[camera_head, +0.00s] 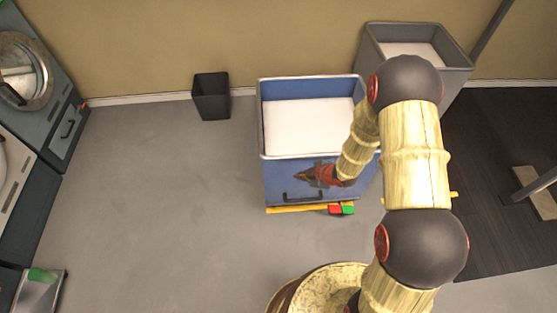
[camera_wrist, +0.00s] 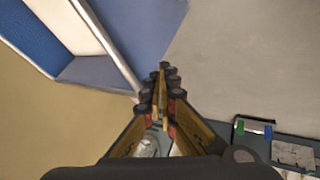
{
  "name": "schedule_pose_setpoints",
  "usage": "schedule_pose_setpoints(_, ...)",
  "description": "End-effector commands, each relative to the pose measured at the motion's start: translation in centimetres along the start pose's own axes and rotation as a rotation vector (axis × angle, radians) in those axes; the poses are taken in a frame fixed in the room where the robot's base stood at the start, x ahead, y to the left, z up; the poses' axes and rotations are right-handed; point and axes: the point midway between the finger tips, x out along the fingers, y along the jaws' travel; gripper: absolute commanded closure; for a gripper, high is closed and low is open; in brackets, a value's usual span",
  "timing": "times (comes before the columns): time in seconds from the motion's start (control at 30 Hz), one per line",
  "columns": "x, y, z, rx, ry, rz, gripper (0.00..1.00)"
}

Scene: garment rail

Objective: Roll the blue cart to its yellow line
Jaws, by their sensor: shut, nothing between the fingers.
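My gripper (camera_head: 303,175) is shut and empty, in front of the cart's front face, above the handle and pointing left. In the wrist view its fingertips (camera_wrist: 164,68) meet near the cart's edge; I cannot tell whether they touch it.
Machines (camera_head: 50,110) line the left side. The floor left of the cart is clear.

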Motion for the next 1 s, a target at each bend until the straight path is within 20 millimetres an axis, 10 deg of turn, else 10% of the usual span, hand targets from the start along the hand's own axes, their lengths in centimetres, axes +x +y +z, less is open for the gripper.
schedule_pose_setpoints(0.27,0.9,0.7,-1.5,-0.065,0.055,0.031,1.00)
schedule_pose_setpoints(0.77,10.2,0.8,-1.9,-0.062,0.053,0.030,1.00)
schedule_pose_setpoints(1.0,10.9,4.0,-2.5,-0.062,0.053,0.033,1.00)
